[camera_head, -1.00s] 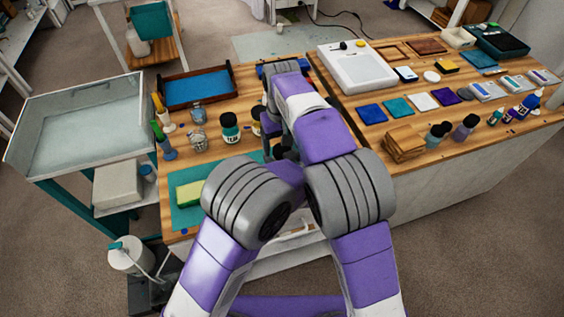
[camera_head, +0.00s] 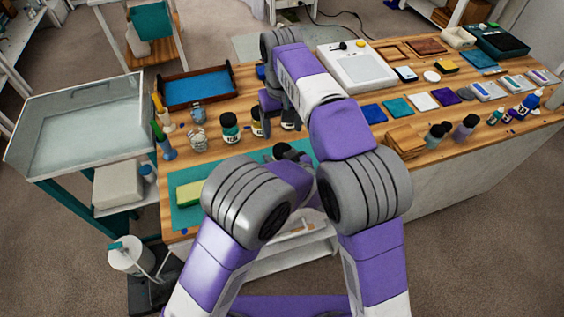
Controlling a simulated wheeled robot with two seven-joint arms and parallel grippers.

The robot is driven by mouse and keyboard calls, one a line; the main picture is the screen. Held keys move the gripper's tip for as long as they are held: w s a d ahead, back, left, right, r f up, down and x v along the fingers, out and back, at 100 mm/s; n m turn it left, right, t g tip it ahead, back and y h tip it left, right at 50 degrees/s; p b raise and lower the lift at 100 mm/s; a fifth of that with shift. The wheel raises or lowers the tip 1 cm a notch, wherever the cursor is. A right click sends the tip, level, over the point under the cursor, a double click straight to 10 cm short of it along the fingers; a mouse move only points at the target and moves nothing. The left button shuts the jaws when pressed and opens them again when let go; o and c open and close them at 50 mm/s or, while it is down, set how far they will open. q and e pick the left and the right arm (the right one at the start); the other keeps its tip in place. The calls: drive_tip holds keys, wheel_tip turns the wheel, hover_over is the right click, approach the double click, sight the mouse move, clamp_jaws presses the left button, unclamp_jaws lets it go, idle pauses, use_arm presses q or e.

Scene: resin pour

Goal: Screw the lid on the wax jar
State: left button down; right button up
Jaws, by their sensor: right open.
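Several small jars stand in a row near the middle of the left half of the bench. One is a dark green jar (camera_head: 230,128) with a pale label and dark top. Beside it is an amber jar (camera_head: 257,123), partly behind my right gripper. A dark jar (camera_head: 288,119) stands to the right, partly hidden by my arm. I cannot tell which is the wax jar, nor make out a loose lid. My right gripper (camera_head: 270,125) is open, pointing down by the amber and dark jars. My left gripper (camera_head: 285,151) is low over the teal mat, mostly hidden; its jaws are unclear.
A teal mat (camera_head: 185,214) with a yellow-green block (camera_head: 188,195) lies at the front left. A blue-lined wooden tray (camera_head: 232,70) is at the back. Small bottles and a glass jar (camera_head: 198,140) stand left of the jars. A white panel (camera_head: 372,80) is at the right.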

sight(282, 149)
drive_tip(key=shift+f, duration=4.05)
drive_tip(key=c, duration=0.9)
drive_tip(key=o, duration=1)
drive_tip(key=shift+r, duration=2.3)
